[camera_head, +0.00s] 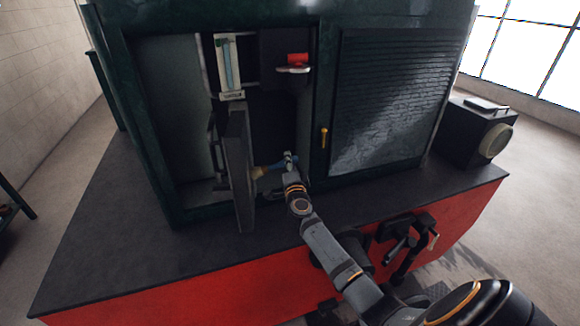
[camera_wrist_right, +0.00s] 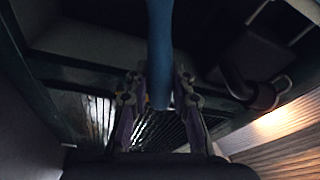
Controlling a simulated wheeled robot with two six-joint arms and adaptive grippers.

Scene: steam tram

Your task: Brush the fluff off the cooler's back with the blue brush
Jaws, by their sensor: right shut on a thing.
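My right gripper (camera_head: 289,161) reaches into the open cabinet and is shut on the blue brush (camera_head: 268,167). In the right wrist view, the brush's blue handle (camera_wrist_right: 159,45) runs up from between the fingers (camera_wrist_right: 160,98). The brush's pale end points left, close to the right-hand side of an upright dark grey slab (camera_head: 238,170), which looks like the cooler. I cannot tell whether the bristles touch it. I cannot make out any fluff; the slab's right-hand face is mostly turned from the head view. My left gripper is not in view.
The green cabinet frame (camera_head: 150,130) bounds the opening. A gauge (camera_head: 229,65) and a red-handled part (camera_head: 293,62) sit above my gripper. A louvred panel (camera_head: 380,100) closes the right side. A black lamp box (camera_head: 470,130) stands at right on the dark deck (camera_head: 110,230).

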